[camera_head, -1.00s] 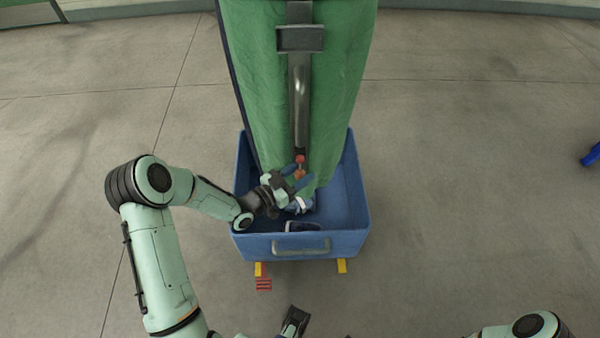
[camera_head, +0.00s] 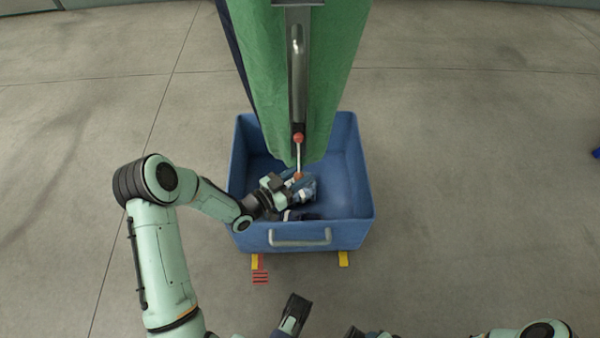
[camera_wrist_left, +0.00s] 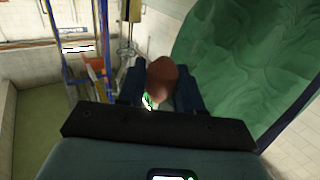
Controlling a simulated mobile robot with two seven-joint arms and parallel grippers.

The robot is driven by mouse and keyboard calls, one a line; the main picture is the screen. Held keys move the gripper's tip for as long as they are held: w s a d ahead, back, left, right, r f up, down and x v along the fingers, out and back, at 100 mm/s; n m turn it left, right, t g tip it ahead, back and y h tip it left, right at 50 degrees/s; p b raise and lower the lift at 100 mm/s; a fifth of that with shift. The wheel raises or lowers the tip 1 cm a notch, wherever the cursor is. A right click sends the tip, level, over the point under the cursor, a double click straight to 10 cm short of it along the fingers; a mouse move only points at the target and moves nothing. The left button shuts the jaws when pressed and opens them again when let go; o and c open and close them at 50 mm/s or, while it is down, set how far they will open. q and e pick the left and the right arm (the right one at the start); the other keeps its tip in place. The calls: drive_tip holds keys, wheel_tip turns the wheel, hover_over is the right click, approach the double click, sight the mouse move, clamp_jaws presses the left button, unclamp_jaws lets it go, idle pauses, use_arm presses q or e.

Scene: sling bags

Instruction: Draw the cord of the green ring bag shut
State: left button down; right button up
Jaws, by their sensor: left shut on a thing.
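The green bag (camera_head: 325,75) hangs tall, its lower end inside the blue bin. It also shows at the right of the left wrist view (camera_wrist_left: 245,60). A red ball (camera_head: 299,138) sits at the lower end of the grey strip on its front. A thin pale cord (camera_head: 299,157) runs from it down to an orange-red knob (camera_head: 298,176). My left gripper (camera_head: 290,184) is shut on this knob, which shows brownish-red between its fingers (camera_wrist_left: 162,80) in the left wrist view. The ring is not clearly visible.
The blue bin (camera_head: 345,232) stands on the floor around the bag's lower end, with a grey handle in front. Small bluish items (camera_head: 305,190) lie inside, partly hidden by my gripper. Open grey floor (camera_head: 470,180) lies to both sides.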

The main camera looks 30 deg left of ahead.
use_arm(q)
drive_tip(key=shift+s+f, duration=0.15)
drive_tip(key=shift+f, duration=0.25)
drive_tip(key=c, duration=0.8)
unclamp_jaws()
drive_tip(key=shift+c, duration=0.2)
drive_tip(key=shift+r, duration=0.1)
drive_tip(key=p+v, duration=0.1)
drive_tip(key=v, duration=1.2)
drive_tip(key=shift+a+p, duration=0.15)
drive_tip(key=shift+p, duration=0.25)
use_arm(e)
drive_tip(key=shift+s+a+r+g, duration=0.2)
drive_tip(key=shift+s+a+r, duration=0.1)
drive_tip(key=shift+s+r, duration=0.3)
drive_tip(key=shift+s+a+r+g, duration=0.2)
drive_tip(key=shift+s+a+r, duration=0.15)
drive_tip(key=shift+s, duration=0.3)
use_arm(q)
drive_tip(key=shift+s, duration=0.1)
